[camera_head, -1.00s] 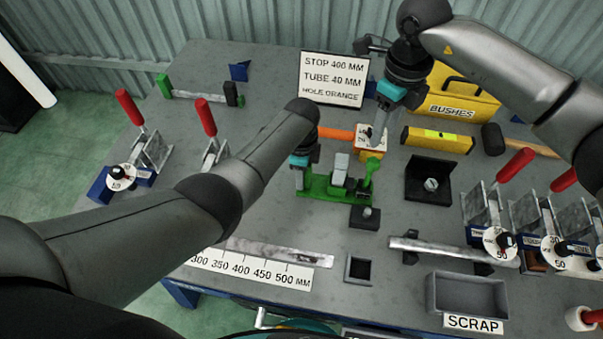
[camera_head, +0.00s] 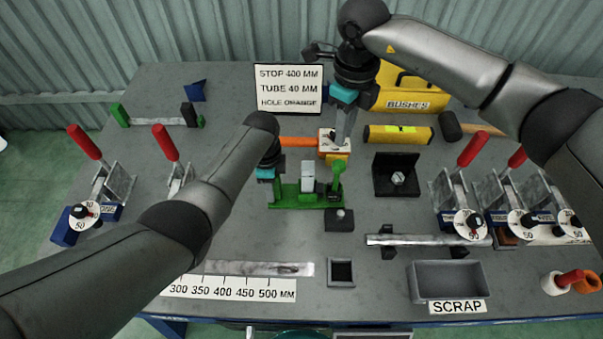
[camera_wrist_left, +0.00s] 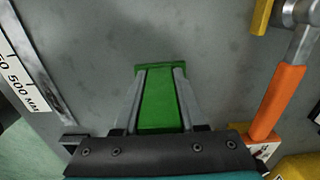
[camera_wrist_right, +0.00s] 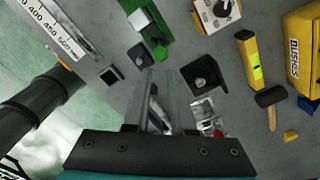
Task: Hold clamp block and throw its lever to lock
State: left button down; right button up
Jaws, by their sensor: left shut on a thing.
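The green clamp block (camera_head: 305,203) lies on the table, with a pale grey block (camera_head: 307,178) on it and an upright green lever (camera_head: 337,175) at its right end. My left gripper (camera_head: 272,188) is shut on the block's left end. In the left wrist view, the green part (camera_wrist_left: 160,100) fills the gap between the fingers of my left gripper (camera_wrist_left: 160,72). My right gripper (camera_head: 347,135) is open and empty, above the table behind the lever. The right wrist view shows its fingers (camera_wrist_right: 164,76) apart and the lever (camera_wrist_right: 160,50) beyond them, not touched.
An orange bar and dial box (camera_head: 333,141) stand just behind the block. A dark bolt fixture (camera_head: 397,177) and a yellow level (camera_head: 398,134) are to the right. A small dark block (camera_head: 339,222) lies in front, near a square socket (camera_head: 341,271) and the scrap bin (camera_head: 449,280).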

jog(key=shift+s+a+m, duration=0.25)
jog(key=shift+s+m, duration=0.05)
jog(key=shift+m, duration=0.3)
jog(key=shift+c, duration=1.4)
jog(key=shift+s+a+m, duration=0.2)
jog(key=shift+m, duration=0.3)
grip_shut()
jog(key=s+a+r+m+t, duration=0.1)
jog(key=s+a+m, duration=0.4)
jog(key=m, duration=1.2)
jog(key=shift+s+t+h, duration=0.4)
jog(key=shift+s+t, duration=0.1)
jog(key=shift+s, duration=0.1)
